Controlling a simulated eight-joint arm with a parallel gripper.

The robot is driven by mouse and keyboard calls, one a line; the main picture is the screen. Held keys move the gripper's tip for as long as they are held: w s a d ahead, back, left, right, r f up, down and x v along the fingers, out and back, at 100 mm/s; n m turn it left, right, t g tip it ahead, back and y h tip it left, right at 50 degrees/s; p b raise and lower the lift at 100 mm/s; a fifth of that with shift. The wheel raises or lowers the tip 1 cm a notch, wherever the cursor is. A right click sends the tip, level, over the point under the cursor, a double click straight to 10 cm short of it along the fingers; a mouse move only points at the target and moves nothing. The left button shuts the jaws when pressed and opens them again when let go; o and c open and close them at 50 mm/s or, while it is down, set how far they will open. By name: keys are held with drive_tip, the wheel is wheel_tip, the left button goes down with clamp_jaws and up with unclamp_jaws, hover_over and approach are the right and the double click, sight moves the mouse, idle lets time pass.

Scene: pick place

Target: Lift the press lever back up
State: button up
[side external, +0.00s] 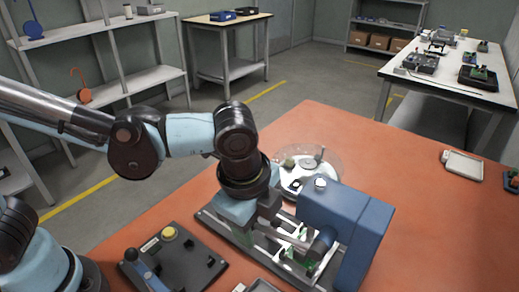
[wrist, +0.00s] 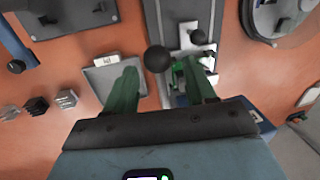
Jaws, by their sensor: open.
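The press shows in the side view as a blue housing (side external: 345,215) on a long grey base (side external: 222,228). In the wrist view, a black ball knob (wrist: 158,58), which looks like the end of the press lever, lies between the tips of my gripper's two green fingers (wrist: 160,70). The fingers are apart, with visible space on both sides of the knob; no contact is clear. A smaller dark knob (wrist: 198,37) sits on the press farther up. In the side view my gripper (side external: 270,215) is low over the press, left of the housing; its fingertips and most of the lever are hidden.
A dark plate with a blue-handled lever and yellow button (side external: 169,232) lies left of the press. A round clear-covered unit (side external: 325,160) stands behind. A grey tray (wrist: 100,78) is close to my left finger.

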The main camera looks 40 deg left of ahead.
clamp_jaws()
idle(0.3)
